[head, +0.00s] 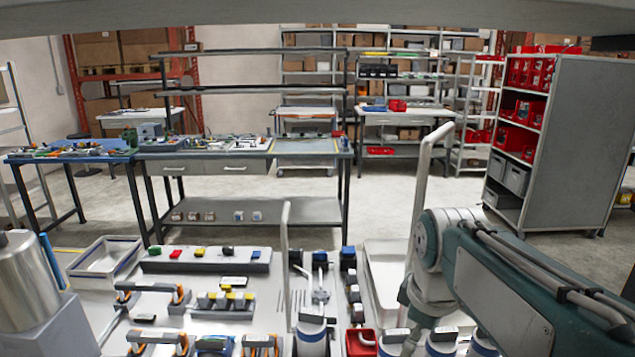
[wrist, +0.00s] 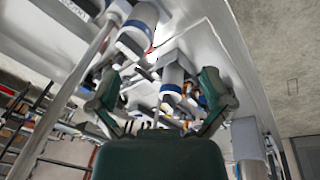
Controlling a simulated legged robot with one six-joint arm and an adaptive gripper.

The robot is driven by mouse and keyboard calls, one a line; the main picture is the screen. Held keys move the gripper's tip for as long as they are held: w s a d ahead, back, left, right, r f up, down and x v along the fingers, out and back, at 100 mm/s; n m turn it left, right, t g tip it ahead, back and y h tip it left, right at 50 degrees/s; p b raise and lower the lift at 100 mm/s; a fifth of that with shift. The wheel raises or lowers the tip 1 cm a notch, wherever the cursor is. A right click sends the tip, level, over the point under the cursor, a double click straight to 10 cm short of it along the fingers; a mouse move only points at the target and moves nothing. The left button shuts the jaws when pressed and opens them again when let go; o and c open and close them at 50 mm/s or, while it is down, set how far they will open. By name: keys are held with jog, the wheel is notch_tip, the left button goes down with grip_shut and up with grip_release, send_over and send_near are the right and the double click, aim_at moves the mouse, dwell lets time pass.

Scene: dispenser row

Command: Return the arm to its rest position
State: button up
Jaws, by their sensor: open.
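My green and white arm (head: 500,275) reaches in from the right in the head view and bends down over the right part of the near table. My gripper (wrist: 160,84) shows in the wrist view with its two green fingers spread wide apart. Nothing is held between them. White dispensers with blue bands (wrist: 173,78) are beyond the fingers. In the head view, similar dispensers (head: 312,335) stand along the near table's front edge. I cannot make out the gripper's fingers in the head view.
A tall white bent pipe (head: 420,190) rises close to my arm, and a thinner one (head: 286,260) stands further left. A red bin (head: 360,342), a white tray (head: 105,257) and several fixtures crowd the near table. A grey shelf cabinet (head: 575,145) stands at the right behind clear floor.

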jog(key=s+f+m+t, duration=0.3)
jog(key=s+f+m, duration=0.1)
jog(key=s+m, duration=0.6)
jog(key=shift+s+f, duration=0.35)
jog(key=shift+s, duration=0.45)
jog(key=shift+a, duration=0.1)
dwell(0.4)
